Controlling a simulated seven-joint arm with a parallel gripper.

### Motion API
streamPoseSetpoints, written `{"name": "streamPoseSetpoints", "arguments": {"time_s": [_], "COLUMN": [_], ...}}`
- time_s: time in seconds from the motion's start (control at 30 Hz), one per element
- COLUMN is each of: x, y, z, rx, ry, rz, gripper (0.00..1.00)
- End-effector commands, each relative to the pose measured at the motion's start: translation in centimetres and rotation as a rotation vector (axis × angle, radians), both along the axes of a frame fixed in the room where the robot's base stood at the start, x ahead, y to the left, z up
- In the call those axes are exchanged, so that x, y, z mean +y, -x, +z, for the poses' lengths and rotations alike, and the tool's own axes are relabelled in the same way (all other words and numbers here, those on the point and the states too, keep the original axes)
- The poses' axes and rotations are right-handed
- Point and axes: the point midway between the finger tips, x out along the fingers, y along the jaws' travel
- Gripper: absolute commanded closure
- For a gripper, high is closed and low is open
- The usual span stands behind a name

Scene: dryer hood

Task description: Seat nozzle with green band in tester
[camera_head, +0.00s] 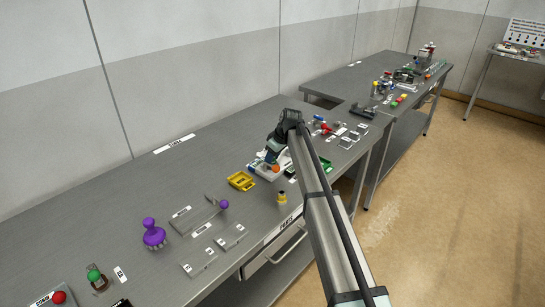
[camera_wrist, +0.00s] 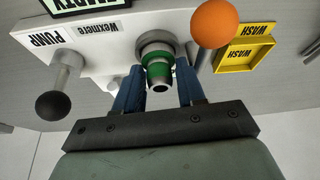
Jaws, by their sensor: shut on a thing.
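The nozzle with the green band (camera_wrist: 158,73) is between the blue fingers of my gripper (camera_wrist: 160,70) in the wrist view. My gripper is shut on it. The nozzle's dark open end faces the camera. Its far end meets the round grey socket (camera_wrist: 155,45) on the white tester (camera_wrist: 105,40); I cannot tell how deep it sits. In the head view the tester (camera_head: 262,172) is partly behind my arm, and the nozzle is hidden there.
An orange ball (camera_wrist: 214,23) is close right of the socket; a black-knobbed lever (camera_wrist: 54,104) stands left. A yellow WASH tray (camera_head: 241,181) is beside the tester. A small yellow piece (camera_head: 282,198) and a purple-handled thing (camera_head: 153,235) stand on the bench. The bench's back left is clear.

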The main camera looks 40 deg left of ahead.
Motion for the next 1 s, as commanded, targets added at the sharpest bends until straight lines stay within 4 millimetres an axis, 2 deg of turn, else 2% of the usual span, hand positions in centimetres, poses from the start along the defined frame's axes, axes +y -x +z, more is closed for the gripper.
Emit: {"name": "streamPoseSetpoints", "arguments": {"time_s": [1.0], "x": [0.02], "y": [-0.01], "z": [-0.75], "rx": [0.0], "ry": [-0.001], "rz": [0.0], "gripper": [0.97]}}
